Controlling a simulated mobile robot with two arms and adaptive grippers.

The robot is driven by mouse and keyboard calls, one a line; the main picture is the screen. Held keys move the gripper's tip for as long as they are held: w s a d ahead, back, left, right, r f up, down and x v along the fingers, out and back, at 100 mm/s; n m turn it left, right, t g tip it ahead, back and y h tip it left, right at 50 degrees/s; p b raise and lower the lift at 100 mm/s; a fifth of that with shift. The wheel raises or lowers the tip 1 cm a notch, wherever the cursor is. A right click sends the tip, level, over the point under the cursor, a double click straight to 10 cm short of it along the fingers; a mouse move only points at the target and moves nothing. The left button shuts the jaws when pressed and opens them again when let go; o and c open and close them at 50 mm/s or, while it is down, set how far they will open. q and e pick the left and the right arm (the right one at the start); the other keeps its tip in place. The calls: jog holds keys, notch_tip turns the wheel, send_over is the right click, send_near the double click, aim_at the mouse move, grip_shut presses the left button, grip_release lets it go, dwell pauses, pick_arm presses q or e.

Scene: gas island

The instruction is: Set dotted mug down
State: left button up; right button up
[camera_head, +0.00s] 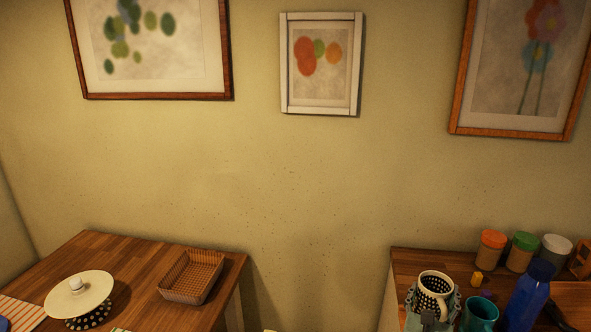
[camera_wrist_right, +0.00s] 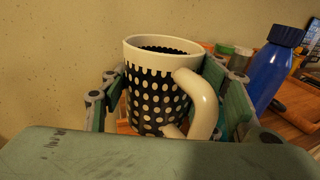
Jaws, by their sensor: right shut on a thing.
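The dotted mug (camera_head: 434,284) is white with a black band of white dots. My right gripper (camera_head: 432,302) is shut on it at the lower right of the head view. In the right wrist view the mug (camera_wrist_right: 154,98) stands upright between the green fingers of the gripper (camera_wrist_right: 170,100), with its white handle toward the camera. The mug is over the left part of the right wooden table (camera_head: 420,262). I cannot tell whether its base touches the tabletop. My left gripper is not in view.
Near the mug are a teal cup (camera_head: 480,314), a blue bottle (camera_head: 529,296), a small yellow object (camera_head: 478,279) and several lidded jars (camera_head: 521,252). The left table (camera_head: 120,255) holds a basket (camera_head: 192,277) and a cream plate-like disc (camera_head: 79,296) above a dotted item. A gap separates the tables.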

aim_at(420, 306)
jog(key=s+a, duration=0.1)
jog(key=s+a+f+n+y, duration=0.1)
jog(key=s+a, duration=0.1)
jog(key=s+a+f+t+y, duration=0.1)
jog(key=shift+s+a+n, duration=0.15)
jog(key=shift+a+n, duration=0.15)
jog(key=shift+a, duration=0.05)
jog(key=s+a+r+n+t+y, duration=0.1)
jog(key=s+a+r+n+y, duration=0.1)
jog(key=s+a, duration=0.3)
jog(key=s+a+r+n+y, duration=0.2)
jog(key=s+a+y, duration=0.3)
jog(key=s, duration=0.7)
jog(key=shift+s+a+r+n+t+y, duration=0.35)
jog(key=shift+a+r, duration=0.25)
jog(key=shift+a, duration=0.2)
